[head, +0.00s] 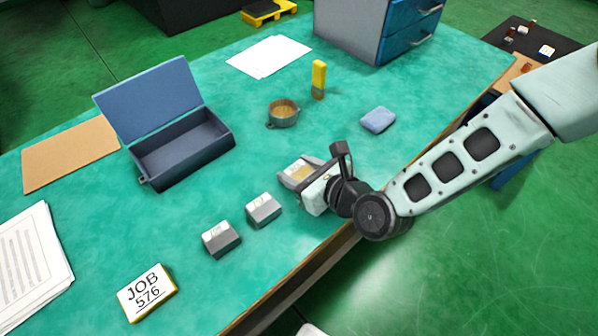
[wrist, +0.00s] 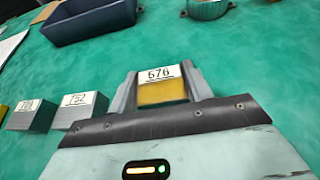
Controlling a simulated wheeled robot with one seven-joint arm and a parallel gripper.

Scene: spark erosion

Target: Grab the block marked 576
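The block marked 576 (wrist: 162,90) has a white number label on top and an amber front face. In the wrist view it sits between the two fingers of my gripper (wrist: 160,88), with no gap showing on either side. In the head view my gripper (head: 303,172) is low at the table's near edge, and its fingers partly hide the block (head: 298,171). Whether the block's underside touches the table is hidden. A card reading JOB 576 (head: 147,292) stands at the lower left.
Two grey blocks (head: 221,239) (head: 264,209) with white labels stand left of my gripper.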

